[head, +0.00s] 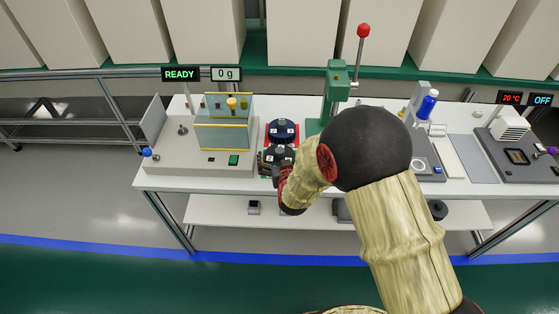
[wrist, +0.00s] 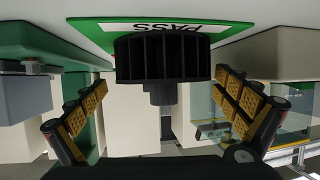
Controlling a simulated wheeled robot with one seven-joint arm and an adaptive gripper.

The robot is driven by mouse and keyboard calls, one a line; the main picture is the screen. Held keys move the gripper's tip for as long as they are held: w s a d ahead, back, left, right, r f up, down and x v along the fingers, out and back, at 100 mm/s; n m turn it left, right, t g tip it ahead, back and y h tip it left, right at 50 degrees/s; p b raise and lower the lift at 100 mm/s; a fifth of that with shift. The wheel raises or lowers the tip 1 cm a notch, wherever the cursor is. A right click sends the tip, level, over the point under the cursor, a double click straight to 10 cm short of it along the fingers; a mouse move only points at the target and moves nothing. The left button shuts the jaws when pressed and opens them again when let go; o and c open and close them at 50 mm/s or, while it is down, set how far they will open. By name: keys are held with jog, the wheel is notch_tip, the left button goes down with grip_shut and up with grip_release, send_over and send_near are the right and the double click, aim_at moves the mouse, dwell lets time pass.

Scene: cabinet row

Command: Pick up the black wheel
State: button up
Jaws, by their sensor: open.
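The black wheel (wrist: 162,58), ribbed around its rim with a narrower hub, fills the middle of the wrist view. It rests on a green-and-white mat (wrist: 90,26) marked PASS; the wrist view is upside down. My gripper (wrist: 163,95) is open, with one finger on each side of the wheel's hub and visible gaps on both sides. In the head view the black wheel (head: 280,152) shows just in front of a dark blue wheel, partly hidden by my gripper (head: 272,168).
The dark blue wheel (head: 282,128) sits on a red mat right behind. A scale with a glass case (head: 224,125) stands to the left. A green press (head: 337,88) with a red-knobbed lever stands behind right. More devices stand farther right on the white bench (head: 180,182).

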aim_at(278, 149)
jog(key=b+x, duration=0.2)
jog(key=x, duration=0.2)
jog(key=shift+a, duration=0.2)
jog(key=shift+w+a+f+b, duration=0.15)
jog(key=shift+w+b, duration=0.15)
jog(key=shift+w, duration=0.25)
jog(key=shift+s, duration=0.1)
jog(key=c, duration=1.8)
jog(key=shift+c, duration=0.2)
